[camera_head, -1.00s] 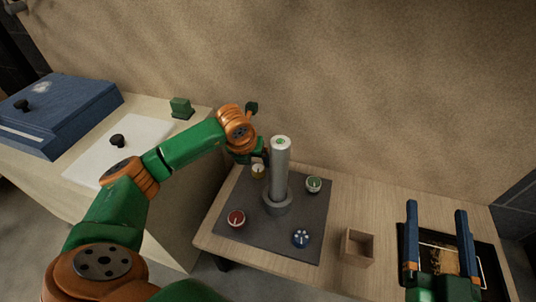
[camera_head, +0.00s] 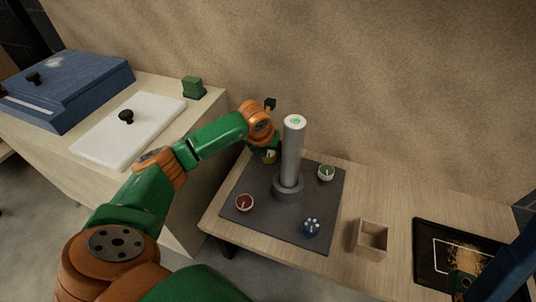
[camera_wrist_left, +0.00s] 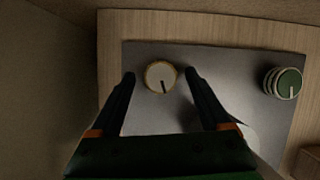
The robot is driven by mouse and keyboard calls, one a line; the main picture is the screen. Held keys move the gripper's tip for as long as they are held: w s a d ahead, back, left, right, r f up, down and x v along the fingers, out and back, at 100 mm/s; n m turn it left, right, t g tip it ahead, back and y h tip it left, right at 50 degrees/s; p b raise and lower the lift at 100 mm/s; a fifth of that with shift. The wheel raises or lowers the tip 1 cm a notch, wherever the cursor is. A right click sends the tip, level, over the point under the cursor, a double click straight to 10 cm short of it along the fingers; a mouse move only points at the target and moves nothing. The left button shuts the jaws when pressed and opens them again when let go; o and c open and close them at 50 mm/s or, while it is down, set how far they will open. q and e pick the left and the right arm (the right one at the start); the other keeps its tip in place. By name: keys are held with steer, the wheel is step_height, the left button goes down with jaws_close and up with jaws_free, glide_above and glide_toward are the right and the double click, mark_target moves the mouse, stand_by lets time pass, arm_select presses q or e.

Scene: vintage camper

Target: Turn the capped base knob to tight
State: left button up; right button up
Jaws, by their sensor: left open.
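Several small dial knobs sit around a grey upright post (camera_head: 292,150) on a dark grey plate (camera_head: 265,222). The yellow-rimmed knob (camera_head: 269,157) is at the back left, partly hidden by my left arm. In the left wrist view it is a pale round dial (camera_wrist_left: 153,71) with a dark pointer toward its lower edge. My left gripper (camera_wrist_left: 160,77) is open, with one finger on each side of this knob and gaps showing. The red (camera_head: 244,203), blue (camera_head: 311,228) and green knobs (camera_head: 326,173) stand apart from it. I cannot tell which knob is the capped base one. My right gripper shows only partly at the lower right.
An open wooden box (camera_head: 370,239) stands right of the plate. A black tray (camera_head: 424,262) lies further right. On the left counter are a white board (camera_head: 150,125), a blue case (camera_head: 85,85) and a green block (camera_head: 194,89). A wall closes the back.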

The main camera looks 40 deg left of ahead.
arm_select(q)
jaws_close()
steer(key=shift+m+h, duration=0.4)
steer(key=shift+m, duration=0.4)
jaws_free()
